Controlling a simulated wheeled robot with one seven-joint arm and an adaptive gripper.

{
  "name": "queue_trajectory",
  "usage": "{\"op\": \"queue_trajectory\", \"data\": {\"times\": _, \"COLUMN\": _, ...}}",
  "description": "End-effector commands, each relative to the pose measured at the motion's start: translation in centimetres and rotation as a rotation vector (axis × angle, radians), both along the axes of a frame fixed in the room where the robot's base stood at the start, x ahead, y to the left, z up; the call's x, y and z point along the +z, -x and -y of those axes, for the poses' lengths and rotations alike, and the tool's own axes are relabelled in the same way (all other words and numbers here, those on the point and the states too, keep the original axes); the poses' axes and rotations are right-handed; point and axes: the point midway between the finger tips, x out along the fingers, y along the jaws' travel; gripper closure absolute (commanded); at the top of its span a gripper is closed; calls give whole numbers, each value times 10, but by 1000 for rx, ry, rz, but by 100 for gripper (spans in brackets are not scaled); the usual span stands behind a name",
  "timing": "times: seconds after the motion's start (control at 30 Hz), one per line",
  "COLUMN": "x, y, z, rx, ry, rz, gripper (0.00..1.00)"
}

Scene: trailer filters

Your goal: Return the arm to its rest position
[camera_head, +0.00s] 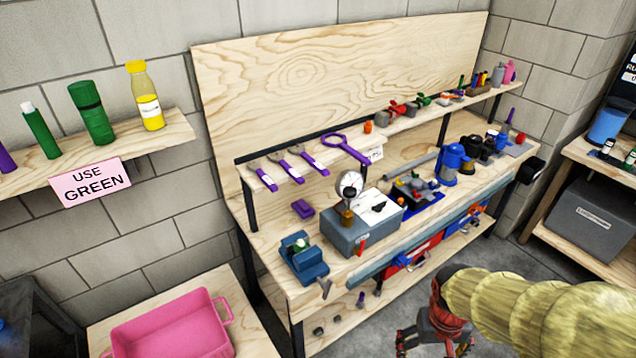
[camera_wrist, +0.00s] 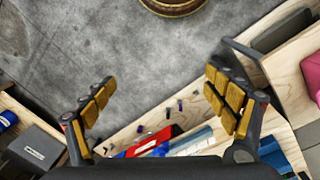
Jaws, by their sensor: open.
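My gripper (camera_head: 434,340) hangs at the lower right of the head view, at the end of my yellow arm. It is in front of the workbench (camera_head: 270,235) and apart from it. In the wrist view my gripper (camera_wrist: 163,105) shows two wide-spread fingers with yellow pads. Nothing is between the fingers; the grey floor and part of the bench's lower shelf show beyond them. Part of the gripper is cut off by the bottom edge of the head view.
The bench carries a grey box with a gauge (camera_head: 362,222), a blue vise (camera_head: 303,262) and several tools. A pink bin (camera_head: 170,330) stands at lower left. A shelf with a grey crate (camera_head: 595,232) is at right. Grey floor (camera_head: 510,255) is open between bench and shelf.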

Motion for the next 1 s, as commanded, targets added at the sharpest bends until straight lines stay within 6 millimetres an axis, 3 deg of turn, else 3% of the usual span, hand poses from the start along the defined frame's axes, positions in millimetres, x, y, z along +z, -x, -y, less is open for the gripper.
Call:
{"op": "queue_trajectory", "data": {"times": 0.03, "x": 29, "y": 7, "z": -9, "rx": 12, "ry": -10, "rz": 27, "gripper": 14}}
{"op": "queue_trajectory", "data": {"times": 0.2, "x": 107, "y": 29, "z": -36, "rx": 31, "ry": -51, "rz": 155, "gripper": 14}}
{"op": "queue_trajectory", "data": {"times": 0.3, "x": 148, "y": 27, "z": -47, "rx": 48, "ry": -60, "rz": 289, "gripper": 14}}
{"op": "queue_trajectory", "data": {"times": 0.43, "x": 188, "y": 28, "z": -53, "rx": 76, "ry": -55, "rz": 418, "gripper": 14}}
{"op": "queue_trajectory", "data": {"times": 0.6, "x": 205, "y": 29, "z": -58, "rx": 96, "ry": -56, "rz": 475, "gripper": 14}}
{"op": "queue_trajectory", "data": {"times": 1.0, "x": 205, "y": 29, "z": -59, "rx": 101, "ry": -57, "rz": 474, "gripper": 14}}
